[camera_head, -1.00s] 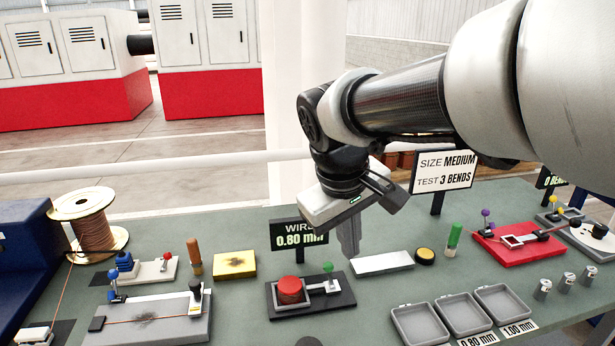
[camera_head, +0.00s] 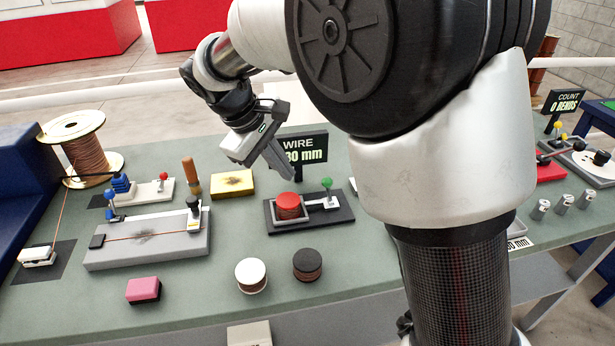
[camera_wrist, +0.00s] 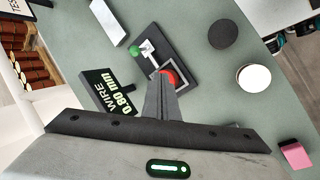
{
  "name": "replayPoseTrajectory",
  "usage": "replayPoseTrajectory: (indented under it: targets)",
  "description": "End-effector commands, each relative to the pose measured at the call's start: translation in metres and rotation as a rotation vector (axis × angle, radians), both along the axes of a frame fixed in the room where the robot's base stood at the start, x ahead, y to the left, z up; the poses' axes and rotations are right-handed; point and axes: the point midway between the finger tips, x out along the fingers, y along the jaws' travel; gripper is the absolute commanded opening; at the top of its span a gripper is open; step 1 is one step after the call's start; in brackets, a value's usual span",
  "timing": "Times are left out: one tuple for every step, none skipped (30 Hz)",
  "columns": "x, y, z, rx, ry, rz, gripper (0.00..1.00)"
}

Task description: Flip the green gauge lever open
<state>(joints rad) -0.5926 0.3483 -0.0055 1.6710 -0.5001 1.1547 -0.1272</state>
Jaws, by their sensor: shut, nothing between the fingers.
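The gauge (camera_head: 312,221) has a dark base on the green bench. Its lever has a green ball knob (camera_head: 327,183), standing over a small white block to the right of a red-topped round piece (camera_head: 288,203) in a grey square frame. In the wrist view the green knob (camera_wrist: 134,52) is beyond and left of my fingertips. My gripper (camera_head: 287,174) is shut and empty, pointing down over the gauge, behind and above the red top. In the wrist view its fingertips (camera_wrist: 164,77) overlap the red top's edge. I cannot tell whether they touch it.
A wire sign (camera_head: 306,152) stands close behind the gauge. A yellow block (camera_head: 232,184) and a grey bending fixture (camera_head: 150,245) are to the left. A white-topped spool (camera_head: 250,273) and a black-topped spool (camera_head: 307,263) stand in front.

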Motion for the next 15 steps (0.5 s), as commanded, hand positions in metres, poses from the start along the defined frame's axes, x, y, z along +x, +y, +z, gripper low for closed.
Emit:
replayPoseTrajectory:
  targets:
    - [0.001,-0.002,-0.005,-0.002,0.002,-0.001,0.00]
    - [0.001,-0.003,-0.008,-0.002,0.003,-0.002,0.00]
    - [0.002,-0.005,-0.012,-0.002,0.003,-0.002,0.00]
    - [0.004,-0.007,-0.017,-0.002,0.002,-0.003,0.00]
    - [0.005,-0.009,-0.021,-0.003,0.003,-0.003,0.00]
    - [0.007,-0.012,-0.029,-0.002,0.004,-0.003,0.00]
    - [0.008,-0.014,-0.035,-0.003,0.004,-0.004,0.00]
    - [0.010,-0.016,-0.041,-0.003,0.004,-0.004,0.00]
    - [0.012,-0.020,-0.049,-0.002,0.005,-0.004,0.00]
    - [0.014,-0.022,-0.055,-0.003,0.004,-0.004,0.00]
    - [0.016,-0.024,-0.061,-0.002,0.005,-0.003,0.00]
    - [0.018,-0.028,-0.068,-0.002,0.005,-0.004,0.00]
    - [0.019,-0.030,-0.074,-0.003,0.004,-0.004,0.00]
    - [0.021,-0.033,-0.080,-0.003,0.004,-0.004,0.00]
    - [0.023,-0.035,-0.087,-0.002,0.004,-0.002,0.00]
